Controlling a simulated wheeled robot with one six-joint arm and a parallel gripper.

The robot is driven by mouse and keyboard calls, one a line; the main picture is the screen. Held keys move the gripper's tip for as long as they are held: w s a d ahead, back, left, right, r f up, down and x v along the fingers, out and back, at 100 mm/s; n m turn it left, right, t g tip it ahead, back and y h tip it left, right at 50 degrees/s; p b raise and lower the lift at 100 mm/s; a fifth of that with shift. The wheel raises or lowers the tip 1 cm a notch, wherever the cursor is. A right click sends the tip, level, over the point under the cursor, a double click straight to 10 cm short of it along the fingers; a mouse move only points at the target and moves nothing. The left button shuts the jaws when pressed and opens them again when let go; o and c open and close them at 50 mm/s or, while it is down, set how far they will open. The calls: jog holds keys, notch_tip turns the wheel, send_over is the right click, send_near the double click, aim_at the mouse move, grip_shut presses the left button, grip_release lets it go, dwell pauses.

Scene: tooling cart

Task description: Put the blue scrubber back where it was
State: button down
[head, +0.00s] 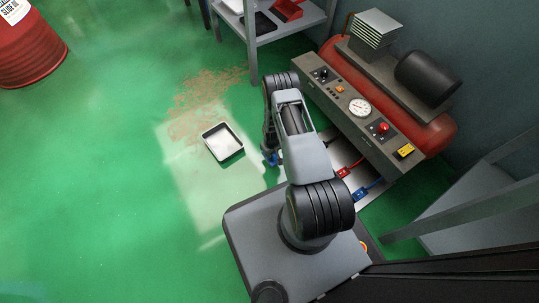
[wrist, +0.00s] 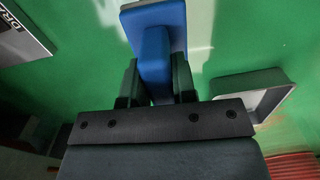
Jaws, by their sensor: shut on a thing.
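The blue scrubber (wrist: 153,50) is between the two dark fingers of my gripper (wrist: 157,84) in the wrist view. My gripper is shut on its blue block, and a wider blue plate with a pale edge lies beyond it. In the head view only a small blue part of the scrubber (head: 271,158) shows beside my arm, low near the floor, to the right of the tray. My arm hides most of my gripper there. I cannot tell whether the scrubber touches the floor.
A shallow dark-rimmed tray (head: 223,143) lies on the green floor; it also shows in the wrist view (wrist: 250,82). A brown spill (head: 203,97) lies behind it. A red compressor (head: 430,128) with a control panel (head: 350,105) stands right. A grey shelf (head: 283,33) stands behind; a red drum (head: 30,50) is far left.

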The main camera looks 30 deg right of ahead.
jog(key=shift+w+f+b, duration=0.35)
jog(key=shift+f+b, duration=0.05)
jog(key=shift+f, duration=0.2)
jog(key=f+b, duration=0.2)
jog(key=f, duration=0.1)
jog(key=shift+w+d+f, duration=0.15)
jog(key=shift+w, duration=0.05)
jog(key=c, duration=0.9)
grip_release()
